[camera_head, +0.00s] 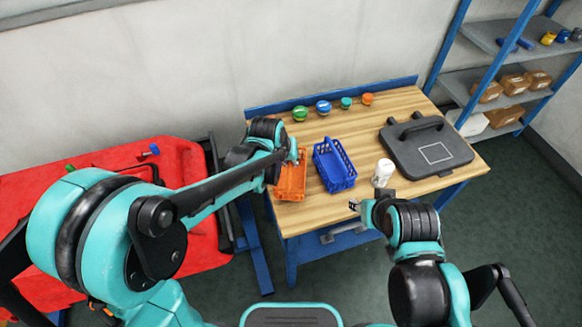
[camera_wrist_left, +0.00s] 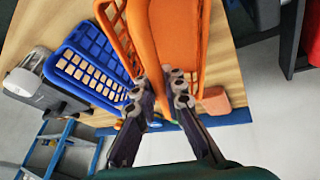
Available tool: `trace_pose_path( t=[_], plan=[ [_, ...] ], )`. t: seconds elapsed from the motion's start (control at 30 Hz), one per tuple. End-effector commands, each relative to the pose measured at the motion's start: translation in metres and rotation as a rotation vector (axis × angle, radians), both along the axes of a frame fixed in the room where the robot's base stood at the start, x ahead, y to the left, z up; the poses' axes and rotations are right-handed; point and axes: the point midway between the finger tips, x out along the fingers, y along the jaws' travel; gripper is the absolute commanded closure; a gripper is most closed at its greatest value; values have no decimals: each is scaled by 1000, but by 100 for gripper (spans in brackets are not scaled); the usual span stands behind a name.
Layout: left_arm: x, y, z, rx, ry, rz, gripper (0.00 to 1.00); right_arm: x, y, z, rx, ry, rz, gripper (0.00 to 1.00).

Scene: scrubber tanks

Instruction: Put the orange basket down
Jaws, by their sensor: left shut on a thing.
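The orange basket (camera_head: 292,182) is at the left end of the wooden workbench, left of the blue basket (camera_head: 334,165). My left gripper (camera_head: 293,151) is at its far end, shut on the basket. In the left wrist view, the orange basket (camera_wrist_left: 122,38) reaches up to the fingers of my left gripper (camera_wrist_left: 162,80), and the blue basket (camera_wrist_left: 88,62) lies beside it. Whether the orange basket's bottom touches the bench I cannot tell. My right gripper (camera_head: 355,206) is at the bench's front edge, apart from both baskets; its jaws are too small to read.
The workbench (camera_head: 440,103) also carries a white bottle (camera_head: 383,172), a dark case (camera_head: 427,148) and several coloured lids along the back. A red table (camera_head: 190,170) stands left and a blue shelf rack (camera_head: 480,80) right. Bare wood shows behind the baskets.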

Motion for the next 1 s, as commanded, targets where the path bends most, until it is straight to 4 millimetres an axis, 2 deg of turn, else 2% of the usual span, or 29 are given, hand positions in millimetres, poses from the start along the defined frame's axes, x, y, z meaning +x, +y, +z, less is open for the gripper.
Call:
trace_pose_path(
  t=[0.03, 0.1, 0.5, 0.53, 0.6, 0.87, 1.0],
  plan=[
    [0, 0, -12, 0, 0, 0, 100, 0, 0, -7, 0, 0, 0, 60],
    [0, 0, -21, 0, 0, 0, 100, 0, 0, -10, 0, 0, 0, 60],
    [0, 0, -25, 0, 0, 0, 100, 0, 0, -13, 0, 0, 0, 60],
    [0, 0, -24, 0, 0, 0, 83, 0, 0, -12, 0, 0, 0, 60],
    [0, 0, -24, 0, 0, 0, 69, 0, 0, -12, 0, 0, 0, 60],
    [0, 0, -23, 0, 0, 0, 69, 0, 0, -11, 0, 0, 0, 60],
    [-2, 1, -15, 0, -1, 0, 69, 0, 0, -6, 0, 0, 0, 60]
  ],
)
